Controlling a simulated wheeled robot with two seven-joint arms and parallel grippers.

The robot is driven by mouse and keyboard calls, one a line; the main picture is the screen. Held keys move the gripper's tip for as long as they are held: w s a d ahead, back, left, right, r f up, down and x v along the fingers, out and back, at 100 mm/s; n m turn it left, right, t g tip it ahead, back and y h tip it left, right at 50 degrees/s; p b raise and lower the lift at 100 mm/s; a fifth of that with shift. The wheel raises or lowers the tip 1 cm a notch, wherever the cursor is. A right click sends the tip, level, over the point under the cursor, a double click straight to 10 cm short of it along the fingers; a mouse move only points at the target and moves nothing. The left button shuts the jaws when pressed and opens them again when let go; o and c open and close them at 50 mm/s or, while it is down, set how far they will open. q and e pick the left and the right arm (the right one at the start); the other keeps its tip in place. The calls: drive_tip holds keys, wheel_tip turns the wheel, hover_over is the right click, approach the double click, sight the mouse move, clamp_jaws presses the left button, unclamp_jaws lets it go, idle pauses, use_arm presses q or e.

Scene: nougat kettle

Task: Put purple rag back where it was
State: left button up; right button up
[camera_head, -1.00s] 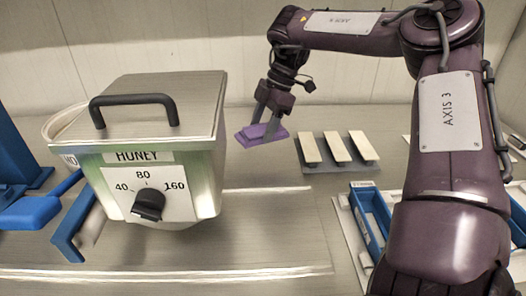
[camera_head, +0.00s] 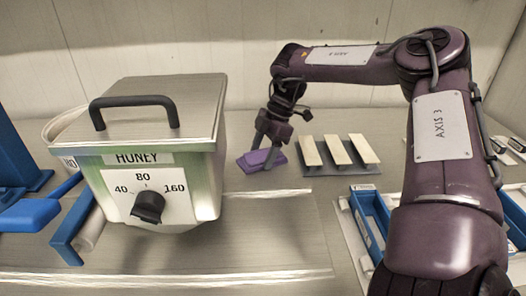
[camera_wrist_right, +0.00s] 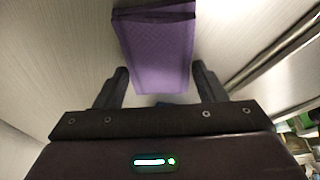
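The purple rag (camera_head: 250,160) is a folded pad on the worktop, to the right of the honey kettle and left of the rack with pale slats. My right gripper (camera_head: 260,157) points down at it with one finger on each side. The rag looks level and at or very near the worktop. My left gripper is not in view.
The honey kettle (camera_head: 205,120) with a black handle and dial stands on the left. The slatted rack (camera_head: 345,169) is close to the rag's right. Blue trays (camera_head: 369,220) lie further right. The worktop in front of the rag is clear.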

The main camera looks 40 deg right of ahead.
drive_tip(key=o, duration=0.3)
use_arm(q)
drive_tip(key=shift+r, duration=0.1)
use_arm(e)
drive_tip(key=shift+r, duration=0.1)
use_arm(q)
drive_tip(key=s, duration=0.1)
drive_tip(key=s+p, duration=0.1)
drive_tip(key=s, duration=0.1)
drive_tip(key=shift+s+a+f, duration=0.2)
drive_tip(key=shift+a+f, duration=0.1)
use_arm(e)
drive_tip(key=v, duration=1.2)
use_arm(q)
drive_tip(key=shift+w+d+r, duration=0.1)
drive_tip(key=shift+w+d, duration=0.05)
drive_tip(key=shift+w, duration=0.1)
